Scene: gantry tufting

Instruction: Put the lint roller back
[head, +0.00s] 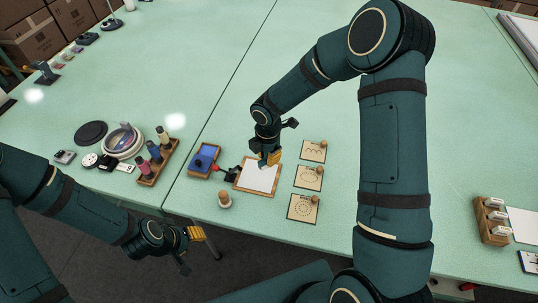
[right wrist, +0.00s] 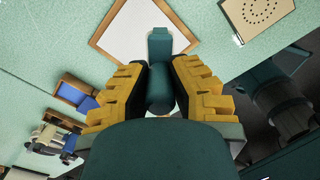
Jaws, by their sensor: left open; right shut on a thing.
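My right gripper (head: 270,158) is over the wood-framed white board (head: 258,178), fingers pointing down. In the right wrist view its yellow fingers (right wrist: 160,92) are closed on both sides of a dark teal cylinder with a flat end piece (right wrist: 160,46). This looks like the lint roller, though its shape is mostly hidden by the fingers and palm. Whether it touches the board (right wrist: 120,32) I cannot tell. My left gripper (head: 196,233) is open and empty, beyond the front edge of the table, with floor below it.
Left of the board are a blue wood-edged tray (head: 203,160) and a black-and-red tool (head: 229,170). A wooden knob (head: 224,199) stands in front. Pattern cards (head: 308,177) lie right of the board. A spool rack (head: 158,160) stands further left.

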